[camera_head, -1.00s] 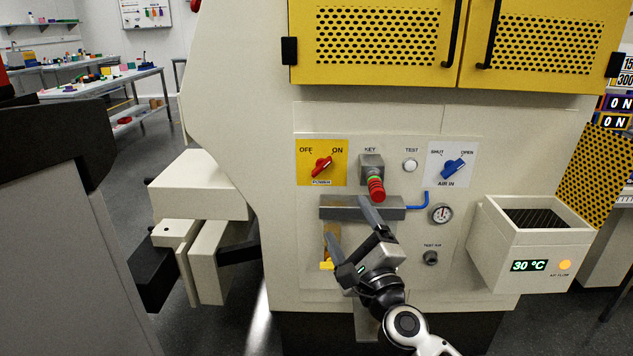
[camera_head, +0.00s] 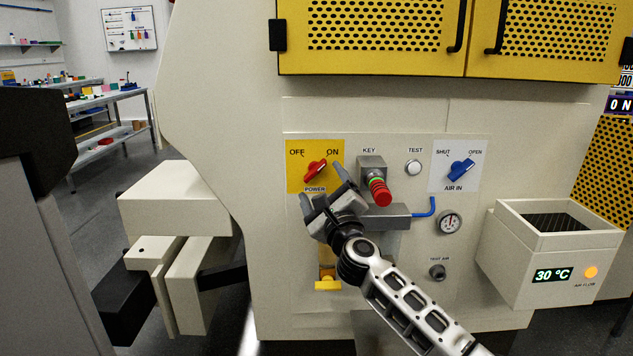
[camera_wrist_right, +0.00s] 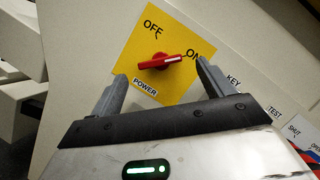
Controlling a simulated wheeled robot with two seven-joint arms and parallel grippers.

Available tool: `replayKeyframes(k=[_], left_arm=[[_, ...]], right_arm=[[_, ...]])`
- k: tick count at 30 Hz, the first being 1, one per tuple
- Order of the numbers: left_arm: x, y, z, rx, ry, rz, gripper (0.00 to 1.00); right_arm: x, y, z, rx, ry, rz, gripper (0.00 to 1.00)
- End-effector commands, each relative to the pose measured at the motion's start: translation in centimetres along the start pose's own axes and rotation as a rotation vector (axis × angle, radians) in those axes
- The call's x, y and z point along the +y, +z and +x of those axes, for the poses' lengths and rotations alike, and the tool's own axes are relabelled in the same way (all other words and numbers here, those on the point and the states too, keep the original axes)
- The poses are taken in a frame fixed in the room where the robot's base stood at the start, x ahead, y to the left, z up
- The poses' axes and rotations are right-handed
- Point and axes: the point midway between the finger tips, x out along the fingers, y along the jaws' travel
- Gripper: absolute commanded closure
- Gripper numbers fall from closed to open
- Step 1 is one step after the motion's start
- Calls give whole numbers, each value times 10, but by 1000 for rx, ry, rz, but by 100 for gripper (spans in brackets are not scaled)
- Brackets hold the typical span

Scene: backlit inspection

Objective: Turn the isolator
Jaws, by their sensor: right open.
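The isolator is a red rotary knob (camera_head: 316,169) on a yellow plate (camera_head: 296,182) marked OFF, ON and POWER. Its white line points up and right, toward ON; the knob also shows in the right wrist view (camera_wrist_right: 160,61). My right gripper (camera_head: 322,184) is open and empty, just below the knob in the head view. In the right wrist view its two fingertips (camera_wrist_right: 160,73) lie either side of the knob's lower part, apart from it. Whether the tips reach the panel is hard to tell. My left gripper is not in view.
Right of the plate are a key switch (camera_head: 371,166) with a red tag (camera_head: 380,191), a white TEST button (camera_head: 413,167) and a blue AIR IN knob (camera_head: 461,169). A grey bar (camera_head: 394,215) runs below. A box with a display (camera_head: 553,247) juts out at right.

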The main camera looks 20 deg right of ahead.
Motion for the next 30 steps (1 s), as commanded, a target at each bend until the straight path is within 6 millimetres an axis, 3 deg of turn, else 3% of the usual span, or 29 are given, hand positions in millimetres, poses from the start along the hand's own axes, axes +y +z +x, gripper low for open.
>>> replayKeyframes(k=[3, 9, 20, 24, 25, 30], left_arm=[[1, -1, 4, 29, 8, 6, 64], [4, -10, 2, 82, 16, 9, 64], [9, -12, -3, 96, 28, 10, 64], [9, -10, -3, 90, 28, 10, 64], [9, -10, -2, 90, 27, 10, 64], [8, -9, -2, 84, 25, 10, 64]], right_arm=[[1, -1, 21, 0, -2, -1, 20], [1, -1, 40, -1, 0, -1, 20], [0, 0, 44, 0, 1, -1, 20], [0, 0, 44, 0, 0, -1, 59], [0, 0, 44, 0, 0, -1, 65], [0, 0, 44, 0, 2, -3, 65]])
